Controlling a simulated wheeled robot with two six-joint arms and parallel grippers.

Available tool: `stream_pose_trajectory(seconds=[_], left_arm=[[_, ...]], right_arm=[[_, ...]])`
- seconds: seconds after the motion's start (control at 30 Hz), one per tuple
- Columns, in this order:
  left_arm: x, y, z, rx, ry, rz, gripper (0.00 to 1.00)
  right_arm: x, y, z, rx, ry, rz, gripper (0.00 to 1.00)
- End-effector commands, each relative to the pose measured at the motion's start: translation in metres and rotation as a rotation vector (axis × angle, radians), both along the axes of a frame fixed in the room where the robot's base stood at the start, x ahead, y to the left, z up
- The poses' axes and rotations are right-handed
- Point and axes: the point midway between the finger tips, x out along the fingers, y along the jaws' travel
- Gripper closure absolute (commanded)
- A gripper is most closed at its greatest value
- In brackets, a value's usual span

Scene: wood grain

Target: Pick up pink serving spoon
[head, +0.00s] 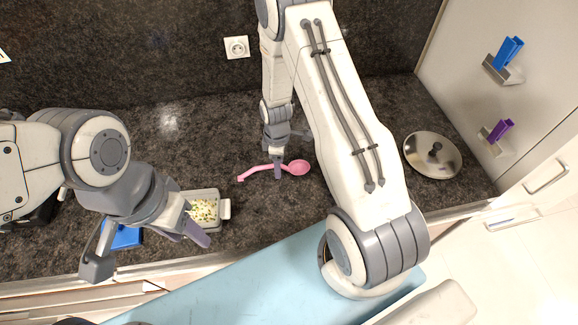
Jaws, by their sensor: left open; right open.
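The pink serving spoon (298,168) lies on the dark speckled counter, its bowl to the right and its handle reaching left. My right gripper (291,158) is over the spoon, with one finger crossing in front of its handle near the bowl. It is open; whether it touches the spoon I cannot tell. My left gripper (150,250) is open at the counter's front left, beside a small container, and holds nothing that I can see.
A light container (226,209) with pale chopped food stands near my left gripper. A blue object (124,237) is partly hidden beneath that gripper. A round metal lid (432,155) lies at the right. Blue (508,52) and purple (501,130) handled items are on the right wall.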

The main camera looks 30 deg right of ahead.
Motion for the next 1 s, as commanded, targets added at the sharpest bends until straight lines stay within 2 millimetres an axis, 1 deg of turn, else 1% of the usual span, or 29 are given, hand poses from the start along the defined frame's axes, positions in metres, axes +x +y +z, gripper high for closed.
stream_pose_trajectory(seconds=[0.1,0.3,0.33,0.37,0.4,0.47,0.83,1.0], left_arm=[[-0.0001,0.0,0.0021,0.0,0.0,0.0,0.5],[-0.0001,0.0001,0.0015,0.0,0.0,0.0,0.5],[-0.0001,0.0001,0.0015,0.0,0.0,0.0,0.5],[-0.0001,0.0001,0.0015,0.0,0.0,0.0,0.5],[-0.0001,0.0001,0.0015,0.0,0.0,0.0,0.5],[-0.0001,0.0001,0.0015,0.0,0.0,0.0,0.5],[-0.0001,0.0,0.0012,0.0,0.0,0.0,0.5],[0.0,0.0001,-0.002,0.0,0.0,0.0,0.5]], right_arm=[[-0.0003,0.0001,-0.0053,0.0,0.0,0.0,0.44],[0.0,0.0,-0.006,0.0,-0.001,0.0,0.44],[0.0,0.0,-0.006,0.0,-0.001,0.0,0.52],[0.0,0.0,-0.006,0.0,-0.001,0.0,0.63],[0.0,0.0,-0.0059,-0.001,-0.001,0.0,0.79],[-0.0001,0.0001,-0.0059,0.0,0.0,0.0,1.0],[-0.0002,0.0,-0.0054,0.0,0.0,-0.001,1.0],[0.0008,0.0,0.0017,0.0,-0.002,-0.001,1.0]])
